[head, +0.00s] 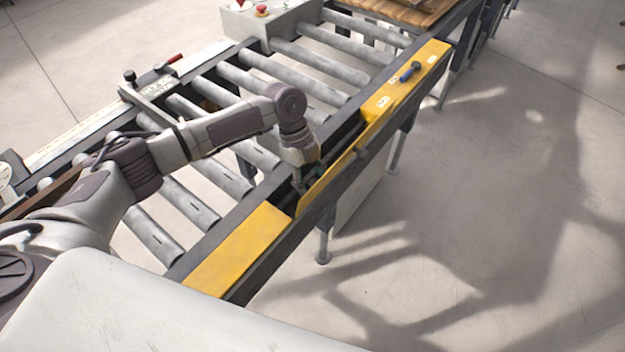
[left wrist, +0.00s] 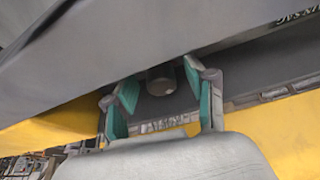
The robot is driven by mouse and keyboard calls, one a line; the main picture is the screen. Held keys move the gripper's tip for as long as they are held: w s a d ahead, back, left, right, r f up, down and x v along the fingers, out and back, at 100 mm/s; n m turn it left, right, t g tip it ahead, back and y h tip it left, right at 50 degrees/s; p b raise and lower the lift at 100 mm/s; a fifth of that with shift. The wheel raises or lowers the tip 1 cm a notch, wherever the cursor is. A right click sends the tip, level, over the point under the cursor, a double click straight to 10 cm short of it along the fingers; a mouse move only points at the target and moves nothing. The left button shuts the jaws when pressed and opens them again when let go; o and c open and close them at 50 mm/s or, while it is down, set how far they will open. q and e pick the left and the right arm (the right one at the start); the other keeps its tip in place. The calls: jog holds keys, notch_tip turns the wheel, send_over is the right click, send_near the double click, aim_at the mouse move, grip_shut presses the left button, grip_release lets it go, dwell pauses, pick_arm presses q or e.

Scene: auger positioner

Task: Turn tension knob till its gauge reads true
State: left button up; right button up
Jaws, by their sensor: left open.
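My left gripper (head: 302,178) reaches down into an opening between the yellow covers along the conveyor's side rail. In the left wrist view my left gripper (left wrist: 160,84) is open, with green finger pads apart. A short dark round knob (left wrist: 161,77), possibly the tension knob, sits between and just beyond the fingertips, under a dark rail. I cannot tell whether a pad touches it. In the head view the arm and rail hide the knob. A white round dial (head: 4,174), perhaps the gauge, is cut off at the left edge; its reading is not legible. My right gripper is out of view.
Yellow covers (head: 238,250) flank the opening, and a blue-handled tool (head: 410,71) lies on the far one. Grey rollers (head: 322,62) fill the conveyor. A control box (head: 268,20) with red buttons stands at the back. The floor at right is clear.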

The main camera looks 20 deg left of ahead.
pick_arm(q)
jog(key=c, duration=1.1)
jog(key=shift+r+n+p, duration=0.2)
jog(key=shift+n+p, duration=0.1)
jog(key=shift+p, duration=0.1)
grip_shut()
jog(key=shift+f+n+h+p, duration=0.1)
jog(key=shift+n+h+p, duration=0.2)
jog(key=shift+n, duration=0.2)
jog(key=o, duration=1.1)
grip_release()
jog(key=v, duration=1.2)
jog(key=shift+s, duration=0.25)
